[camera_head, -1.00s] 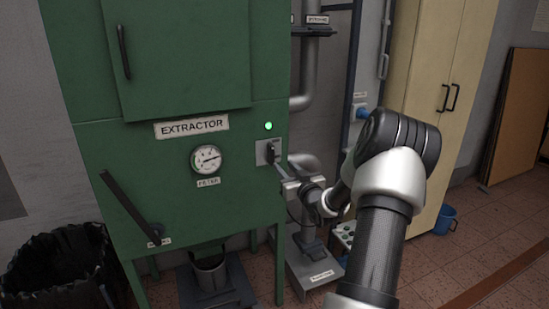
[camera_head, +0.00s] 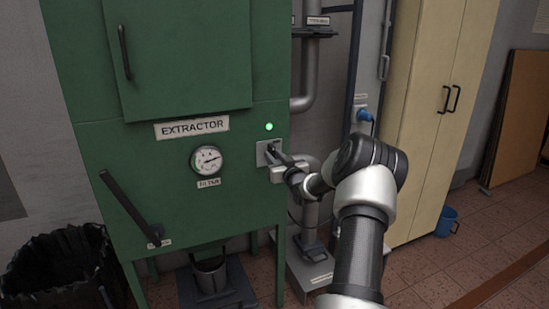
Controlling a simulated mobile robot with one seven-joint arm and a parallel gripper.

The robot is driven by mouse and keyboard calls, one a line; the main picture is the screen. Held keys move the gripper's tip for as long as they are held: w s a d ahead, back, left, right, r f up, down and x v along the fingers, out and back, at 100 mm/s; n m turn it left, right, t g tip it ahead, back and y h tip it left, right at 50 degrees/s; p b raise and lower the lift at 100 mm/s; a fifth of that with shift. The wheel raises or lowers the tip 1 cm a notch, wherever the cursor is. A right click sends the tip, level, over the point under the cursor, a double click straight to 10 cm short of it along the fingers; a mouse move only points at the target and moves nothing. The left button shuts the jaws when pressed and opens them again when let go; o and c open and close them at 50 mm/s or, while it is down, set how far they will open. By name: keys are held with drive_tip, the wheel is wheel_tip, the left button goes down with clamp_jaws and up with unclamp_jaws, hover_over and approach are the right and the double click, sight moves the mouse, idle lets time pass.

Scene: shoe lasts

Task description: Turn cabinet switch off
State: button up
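The green extractor cabinet (camera_head: 230,225) stands at the left and middle of the head view, with a white EXTRACTOR label. Its switch (camera_head: 266,149) sits on a grey plate at the right of the front panel, below a lit green lamp (camera_head: 269,127). My gripper (camera_head: 279,160) is at the switch plate, its tip end over the right part of the switch. The dark knob is partly hidden behind it. I cannot tell whether the fingers touch the knob, or whether they are open or shut.
A round gauge (camera_head: 206,160) and a long black lever (camera_head: 131,209) are on the cabinet front. A black bin (camera_head: 55,262) stands at the lower left. Grey pipes (camera_head: 311,75) rise right of the cabinet. A cream locker (camera_head: 432,110) and blue bucket (camera_head: 447,221) stand to the right.

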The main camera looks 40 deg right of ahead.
clamp_jaws()
drive_tip(key=m, duration=0.3)
drive_tip(key=shift+d+m, duration=0.15)
drive_tip(key=shift+m, duration=0.25)
drive_tip(key=shift+s+d+f+m+p, duration=0.1)
drive_tip(key=shift+f+m, duration=0.05)
drive_tip(key=shift+m, duration=2.2)
drive_tip(key=shift+w+d+f+m+p, duration=0.1)
drive_tip(key=shift+m, duration=2.2)
drive_tip(key=shift+s+d+f+m+p, duration=0.1)
drive_tip(key=shift+f+m, duration=0.05)
drive_tip(key=shift+m, duration=2.2)
drive_tip(key=shift+o, duration=1.8)
unclamp_jaws()
